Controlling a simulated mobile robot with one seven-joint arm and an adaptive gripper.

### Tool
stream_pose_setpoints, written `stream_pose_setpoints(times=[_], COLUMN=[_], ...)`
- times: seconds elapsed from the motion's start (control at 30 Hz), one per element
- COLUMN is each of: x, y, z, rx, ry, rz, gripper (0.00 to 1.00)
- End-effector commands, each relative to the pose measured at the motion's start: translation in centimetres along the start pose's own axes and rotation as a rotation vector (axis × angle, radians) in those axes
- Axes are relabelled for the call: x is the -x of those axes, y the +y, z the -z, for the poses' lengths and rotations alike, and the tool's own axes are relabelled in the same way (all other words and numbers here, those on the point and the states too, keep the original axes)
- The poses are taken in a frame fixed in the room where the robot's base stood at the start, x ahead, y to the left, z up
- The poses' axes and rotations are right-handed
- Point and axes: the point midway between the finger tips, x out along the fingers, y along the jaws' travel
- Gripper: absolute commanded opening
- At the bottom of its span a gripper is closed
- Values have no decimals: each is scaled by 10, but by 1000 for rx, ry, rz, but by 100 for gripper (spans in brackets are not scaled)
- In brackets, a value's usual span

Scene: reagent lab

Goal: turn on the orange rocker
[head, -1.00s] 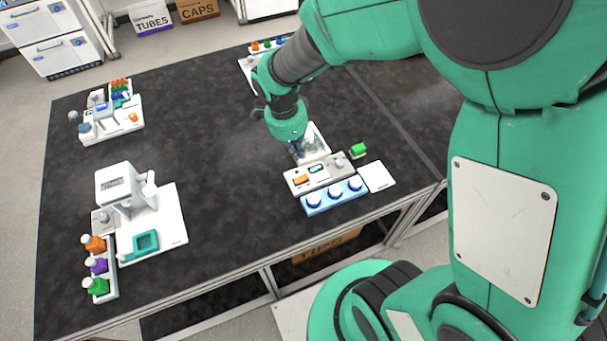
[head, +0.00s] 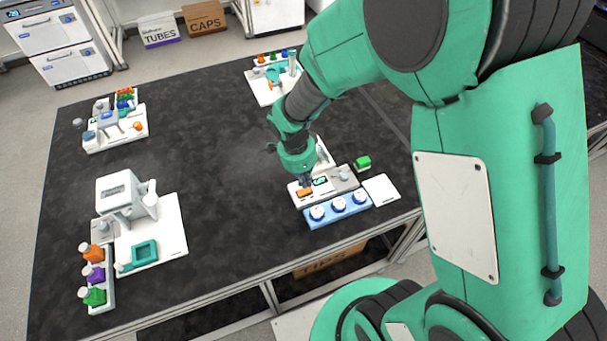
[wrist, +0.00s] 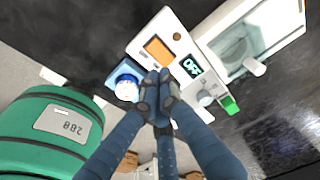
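The orange rocker (wrist: 158,51) sits on a pale control box (wrist: 140,45) with a small display (wrist: 191,67) that reads OFF. In the head view the rocker (head: 304,192) is at the left end of the box. My gripper (wrist: 158,88) is shut and empty, its fingertips together just beside the rocker in the wrist view. In the head view my gripper (head: 306,180) points down above the rocker end of the box. I cannot tell whether the fingertips touch the box.
A blue rack with white-and-blue round caps (head: 338,207) stands in front of the box. A white balance-like device (head: 125,195) stands at left. The middle of the black table is clear.

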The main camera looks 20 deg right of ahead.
Motion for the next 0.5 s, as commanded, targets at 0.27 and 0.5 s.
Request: stream_pose_setpoints(times=[0.27, 0.5], x=[-35, -43], y=[0, 0], z=[0, 0], rx=[0, 0], ry=[0, 0], rz=[-1, 0], gripper=[0, 0])
